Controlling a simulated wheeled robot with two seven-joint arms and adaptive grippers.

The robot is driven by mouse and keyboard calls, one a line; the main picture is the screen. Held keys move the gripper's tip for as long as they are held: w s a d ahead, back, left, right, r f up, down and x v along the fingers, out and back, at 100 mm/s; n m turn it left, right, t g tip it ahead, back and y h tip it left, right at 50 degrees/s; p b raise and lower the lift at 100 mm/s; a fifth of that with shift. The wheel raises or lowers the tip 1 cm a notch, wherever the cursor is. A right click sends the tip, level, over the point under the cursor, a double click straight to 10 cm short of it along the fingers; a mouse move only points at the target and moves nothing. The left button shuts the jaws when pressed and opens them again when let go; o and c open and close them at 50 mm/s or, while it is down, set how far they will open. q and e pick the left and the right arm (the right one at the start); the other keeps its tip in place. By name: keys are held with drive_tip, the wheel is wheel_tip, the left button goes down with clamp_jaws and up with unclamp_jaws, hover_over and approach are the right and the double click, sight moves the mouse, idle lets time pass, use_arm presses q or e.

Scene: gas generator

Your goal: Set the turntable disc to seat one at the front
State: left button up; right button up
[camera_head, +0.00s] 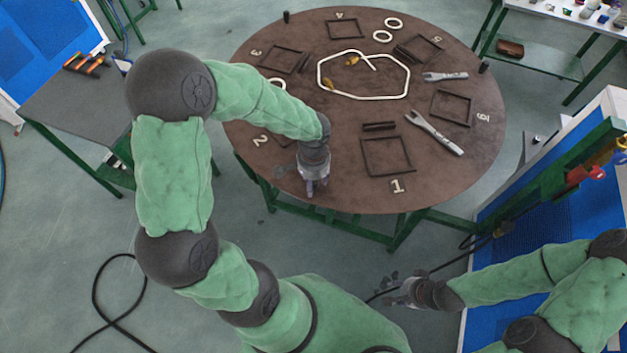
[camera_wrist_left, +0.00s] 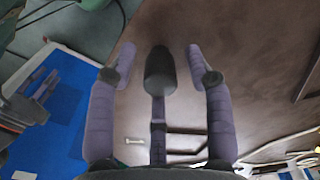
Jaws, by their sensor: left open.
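The round brown turntable disc (camera_head: 330,190) fills the upper middle of the head view. Seat one, a dark square frame (camera_head: 387,172) with the label 1 (camera_head: 397,186), is at the disc's near side, a little right of its middle. Dark upright pegs stand at the rim, at the back left (camera_head: 286,17) and right (camera_head: 484,67). My left gripper (camera_head: 313,187) is open at the near-left rim, pointing down. In the left wrist view a dark rounded peg (camera_wrist_left: 160,70) stands between its spread fingers; contact is unclear. My right gripper (camera_head: 398,293) hangs off the disc, its fingers small and indistinct.
Wrenches (camera_head: 434,132) (camera_head: 445,76), a white hexagonal tube (camera_head: 364,97), rings (camera_head: 393,23) and other frames lie on the disc. A grey side table (camera_head: 75,110) is at left, a blue cabinet (camera_head: 555,205) at right. A black cable (camera_head: 95,290) lies on the floor.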

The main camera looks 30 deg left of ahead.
sight(253, 150)
use_arm(q)
clamp_jaws()
drive_tip(key=a+m+p, duration=0.1)
drive_tip(key=a, duration=0.3)
drive_tip(key=a+p, duration=0.2)
drive_tip(key=a, duration=0.2)
drive_tip(key=a+m+p, duration=0.1)
drive_tip(key=a, duration=0.3)
drive_tip(key=shift+s+a+r+m, duration=0.2)
drive_tip(key=shift+s+m, duration=0.1)
drive_tip(key=shift+s, duration=0.1)
drive_tip(key=a+m+p, duration=0.1)
drive_tip(key=a, duration=0.2)
drive_tip(key=w+a+m+p, duration=0.1)
drive_tip(key=a+p, duration=0.1)
drive_tip(key=a, duration=0.2)
drive_tip(key=w+a+p, duration=0.1)
drive_tip(key=a, duration=0.3)
drive_tip(key=shift+a+f+m+p, duration=0.1)
drive_tip(key=shift+m+p, duration=0.25)
drive_tip(key=shift+m, duration=0.05)
drive_tip(key=shift+a+f, duration=0.1)
drive_tip(key=shift+a, duration=0.15)
drive_tip(key=shift+d, duration=0.2)
unclamp_jaws()
